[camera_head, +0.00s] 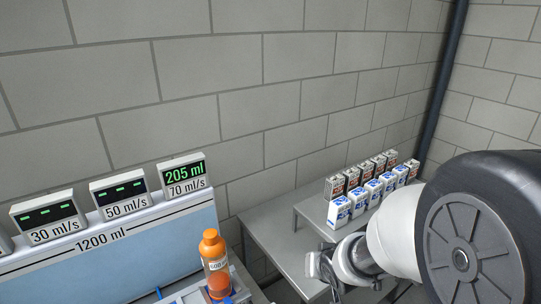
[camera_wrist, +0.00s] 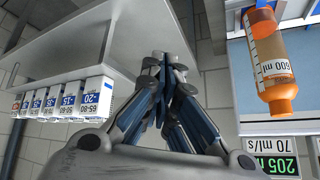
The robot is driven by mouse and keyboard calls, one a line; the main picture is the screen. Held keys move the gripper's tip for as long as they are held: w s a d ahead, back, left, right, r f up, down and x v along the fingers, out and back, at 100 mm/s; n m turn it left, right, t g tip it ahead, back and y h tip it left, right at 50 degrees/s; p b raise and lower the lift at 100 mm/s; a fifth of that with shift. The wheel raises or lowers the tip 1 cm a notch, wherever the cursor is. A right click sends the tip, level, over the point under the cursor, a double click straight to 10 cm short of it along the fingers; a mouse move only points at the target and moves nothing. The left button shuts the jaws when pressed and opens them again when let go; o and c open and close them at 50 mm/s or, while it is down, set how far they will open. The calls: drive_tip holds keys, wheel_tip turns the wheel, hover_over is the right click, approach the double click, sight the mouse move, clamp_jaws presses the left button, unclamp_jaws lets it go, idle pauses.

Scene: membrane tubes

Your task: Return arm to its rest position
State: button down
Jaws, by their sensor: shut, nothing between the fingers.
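My gripper (camera_wrist: 172,72) is shut and empty in the wrist view, its fingertips together. In the head view part of my gripper (camera_head: 322,266) shows at the lower right, beside my large arm joint and over the grey table. An orange-capped bottle (camera_head: 215,262) labelled 600 ml stands upright in a holder at the bottom centre, with orange liquid low in it. The bottle also shows upside down in the wrist view (camera_wrist: 266,62), apart from my gripper.
A tank (camera_head: 150,250) marked 1200 ml carries displays; one display (camera_head: 184,174) reads 205 ml, 70 ml/s. Several small boxes (camera_head: 340,212) stand in two rows on a raised grey shelf (camera_head: 312,212). A grey table (camera_head: 268,240) lies below. A block wall and dark pipe (camera_head: 440,85) stand behind.

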drive_tip(key=s+d+r+g+h, duration=0.15)
drive_tip(key=s+d+r, duration=0.25)
drive_tip(key=s+r, duration=0.7)
drive_tip(key=s+a+r+g+b, duration=0.1)
drive_tip(key=s, duration=1.3)
drive_tip(key=shift+s+r+n, duration=0.15)
drive_tip(key=shift+r+n, duration=0.15)
drive_tip(key=shift+r, duration=0.05)
